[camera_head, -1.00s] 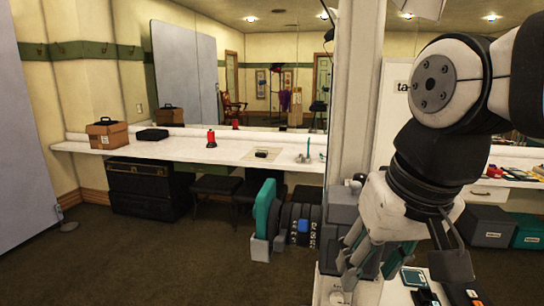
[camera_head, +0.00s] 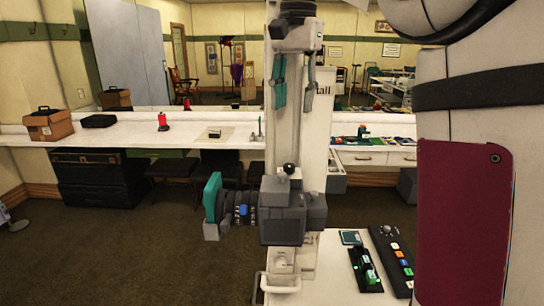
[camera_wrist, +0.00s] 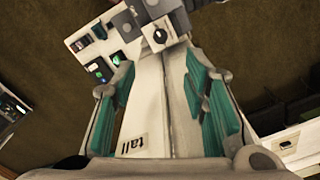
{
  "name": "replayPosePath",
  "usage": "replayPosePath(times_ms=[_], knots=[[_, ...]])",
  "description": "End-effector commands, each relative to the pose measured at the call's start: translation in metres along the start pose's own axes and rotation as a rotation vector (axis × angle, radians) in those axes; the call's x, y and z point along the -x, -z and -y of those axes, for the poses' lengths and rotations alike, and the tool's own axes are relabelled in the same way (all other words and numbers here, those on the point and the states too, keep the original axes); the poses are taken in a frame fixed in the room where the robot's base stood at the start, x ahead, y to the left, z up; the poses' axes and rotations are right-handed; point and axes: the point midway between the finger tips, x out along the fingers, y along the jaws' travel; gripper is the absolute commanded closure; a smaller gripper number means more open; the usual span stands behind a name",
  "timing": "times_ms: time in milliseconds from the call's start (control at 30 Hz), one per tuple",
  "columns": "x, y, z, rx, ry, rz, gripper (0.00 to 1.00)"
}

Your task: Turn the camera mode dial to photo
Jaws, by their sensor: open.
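The grey prop camera (camera_head: 283,218) stands beside the white pillar, its lens and teal front part pointing left. A small black-topped knob (camera_head: 290,170) sits on top of it. In the wrist view, a round light dial with a dark pointer (camera_wrist: 160,35) shows on the grey camera body (camera_wrist: 145,15); I cannot read its setting. My gripper (camera_head: 296,105) hangs above the camera, pointing down, with teal-padded fingers spread and nothing between them. In the wrist view my gripper (camera_wrist: 160,72) frames the dial from some distance, with the dial beyond its fingertips.
A white stand (camera_head: 335,265) below the camera carries a black panel of coloured buttons (camera_head: 393,258) and a small device (camera_head: 365,270). A long white counter (camera_head: 110,137) runs behind, with a cardboard box (camera_head: 48,125) and a red item (camera_head: 163,122).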

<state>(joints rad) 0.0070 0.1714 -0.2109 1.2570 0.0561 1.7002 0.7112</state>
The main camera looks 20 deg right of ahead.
Motion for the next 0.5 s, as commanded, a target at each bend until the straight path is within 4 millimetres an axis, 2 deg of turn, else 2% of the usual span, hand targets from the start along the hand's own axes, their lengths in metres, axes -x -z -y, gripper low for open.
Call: replayPosePath(times_ms=[167, 500], knots=[[-0.016, -0.001, 0.0, -0.001, -0.002, 0.003, 0.59], [-0.08, -0.002, -0.002, 0.001, -0.003, 0.004, 0.59]])
